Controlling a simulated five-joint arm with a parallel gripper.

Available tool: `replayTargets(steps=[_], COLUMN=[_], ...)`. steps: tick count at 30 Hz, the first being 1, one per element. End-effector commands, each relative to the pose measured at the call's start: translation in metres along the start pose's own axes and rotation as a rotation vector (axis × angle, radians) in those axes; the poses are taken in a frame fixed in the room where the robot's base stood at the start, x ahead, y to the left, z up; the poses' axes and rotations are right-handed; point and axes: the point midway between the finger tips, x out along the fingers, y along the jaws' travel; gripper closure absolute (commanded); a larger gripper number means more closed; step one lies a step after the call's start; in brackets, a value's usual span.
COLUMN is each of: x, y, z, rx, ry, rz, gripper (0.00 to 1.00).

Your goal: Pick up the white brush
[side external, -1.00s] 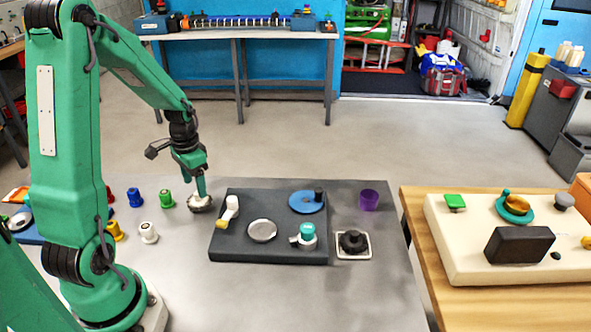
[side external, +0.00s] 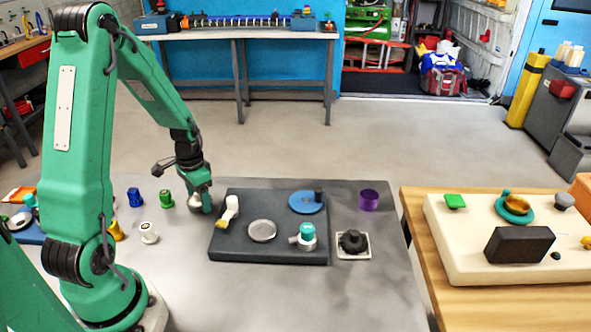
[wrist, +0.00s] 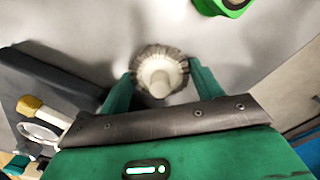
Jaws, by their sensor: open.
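The white brush (wrist: 160,75) has a pale round handle and a ring of grey bristles. In the wrist view it stands between the two green fingers of my gripper (wrist: 161,88), with a finger on either side. The jaws are open, and I see no clear grip on the brush. In the side view my gripper (side external: 200,203) is down at the table, just left of the dark grey board, and largely hides the white brush (side external: 196,203).
The dark grey board (side external: 285,245) lies close on the right, with a white piece with a yellow end (side external: 228,210) near its left edge. A green cup-like piece (side external: 166,199), a blue one (side external: 134,197) and a white one (side external: 149,233) stand left of my gripper.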

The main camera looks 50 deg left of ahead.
Motion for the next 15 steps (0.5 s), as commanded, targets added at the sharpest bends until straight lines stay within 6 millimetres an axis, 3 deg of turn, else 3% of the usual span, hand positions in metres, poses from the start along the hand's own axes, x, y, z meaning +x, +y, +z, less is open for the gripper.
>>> replayTargets(steps=[8,15], x=[-0.0004,-0.0004], y=[-0.0001,-0.0001], z=[-0.0001,-0.0001], rx=[0.000,0.000], ry=[0.000,0.000], rz=[0.000,0.000], gripper=[0.37,0.84])
